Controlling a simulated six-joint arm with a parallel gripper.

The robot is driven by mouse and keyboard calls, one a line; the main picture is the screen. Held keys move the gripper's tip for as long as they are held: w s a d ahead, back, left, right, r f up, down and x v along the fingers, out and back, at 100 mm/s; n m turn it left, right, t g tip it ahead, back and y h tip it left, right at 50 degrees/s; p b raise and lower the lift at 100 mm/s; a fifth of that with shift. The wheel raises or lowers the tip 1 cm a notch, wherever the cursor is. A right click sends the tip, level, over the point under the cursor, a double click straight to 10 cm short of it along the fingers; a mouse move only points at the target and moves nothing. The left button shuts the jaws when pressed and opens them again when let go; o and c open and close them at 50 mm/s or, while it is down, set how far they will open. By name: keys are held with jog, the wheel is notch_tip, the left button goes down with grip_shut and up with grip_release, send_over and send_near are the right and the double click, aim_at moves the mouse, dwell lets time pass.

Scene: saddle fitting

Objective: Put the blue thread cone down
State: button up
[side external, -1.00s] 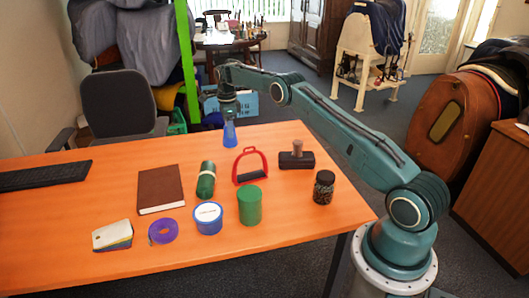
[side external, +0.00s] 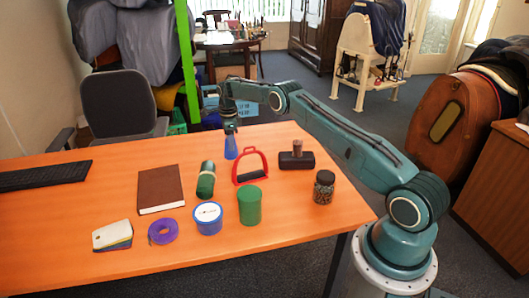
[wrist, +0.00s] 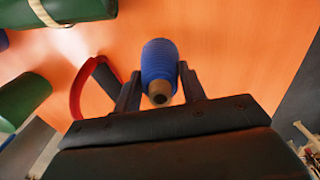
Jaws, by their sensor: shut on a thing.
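The blue thread cone (side external: 231,148) is near the back edge of the orange table, behind the red stirrup. My gripper (side external: 230,130) is above it, shut on its upper part and pointing down. In the wrist view the blue cone (wrist: 159,62) sits between the two dark fingers (wrist: 160,88), its narrow brown tip facing the camera. The cone looks upright. I cannot tell whether its base touches the table.
The red stirrup (side external: 251,168) stands close in front of the cone. A green roll (side external: 206,180), a brown book (side external: 161,188), a green cylinder (side external: 250,206), a blue-and-white tin (side external: 208,218), a dark block with a handle (side external: 296,160) and a jar (side external: 324,187) are nearby. The table left of the cone is clear.

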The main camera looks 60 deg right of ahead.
jog(key=shift+f, duration=1.25)
jog(key=shift+f, duration=0.15)
jog(key=o, duration=1)
notch_tip(320, 180, up, 12)
jog(key=shift+r, duration=0.2)
